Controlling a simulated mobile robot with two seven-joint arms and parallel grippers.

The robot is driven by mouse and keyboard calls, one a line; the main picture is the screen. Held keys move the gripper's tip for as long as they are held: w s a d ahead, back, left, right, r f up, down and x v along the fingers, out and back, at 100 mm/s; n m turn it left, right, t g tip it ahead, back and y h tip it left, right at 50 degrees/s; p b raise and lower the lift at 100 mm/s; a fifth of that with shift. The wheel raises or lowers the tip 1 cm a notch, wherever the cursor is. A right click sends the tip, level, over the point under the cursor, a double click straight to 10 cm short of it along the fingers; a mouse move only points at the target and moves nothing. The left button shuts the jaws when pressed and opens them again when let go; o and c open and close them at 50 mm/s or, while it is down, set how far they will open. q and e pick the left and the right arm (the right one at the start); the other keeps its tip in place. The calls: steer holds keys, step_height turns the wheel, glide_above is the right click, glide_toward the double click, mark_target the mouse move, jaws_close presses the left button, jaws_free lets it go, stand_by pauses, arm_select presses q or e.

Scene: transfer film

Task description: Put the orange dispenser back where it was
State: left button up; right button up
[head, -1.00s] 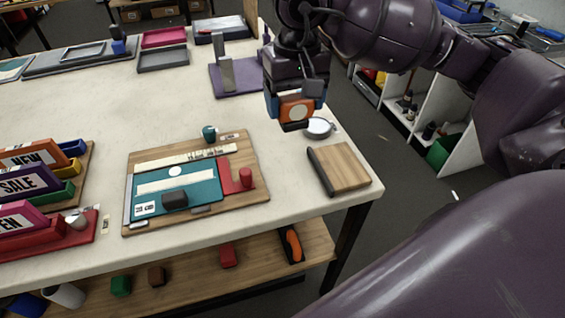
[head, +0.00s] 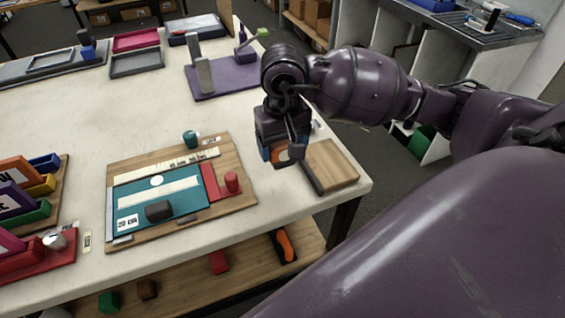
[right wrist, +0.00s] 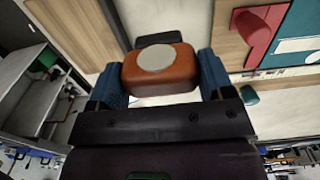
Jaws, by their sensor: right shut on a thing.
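The orange dispenser (head: 283,156), a rounded block with a pale round disc on it, is between the fingers of my right gripper (head: 277,153). It shows clearly in the right wrist view (right wrist: 150,82), with a blue finger on each side. The gripper is shut on it, over the table beside the small wooden block with a dark edge (head: 335,165). The head view does not show clearly whether the dispenser touches the table. My left gripper is not in view.
A wooden work board (head: 240,187) with a teal mat, red block and dark block lies to the left. A purple stand (head: 228,80) is farther back. The table's right edge is close to the wooden block.

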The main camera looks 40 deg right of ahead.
mark_target(282, 165)
step_height(282, 165, down, 2)
steer(key=shift+f, duration=0.1)
step_height(282, 165, down, 4)
steer(key=shift+r, duration=0.2)
steer(key=shift+f+b, duration=0.25)
steer(key=shift+b, duration=0.1)
steer(key=o, duration=0.8)
steer(key=shift+r, duration=0.1)
steer(key=shift+o, duration=0.5)
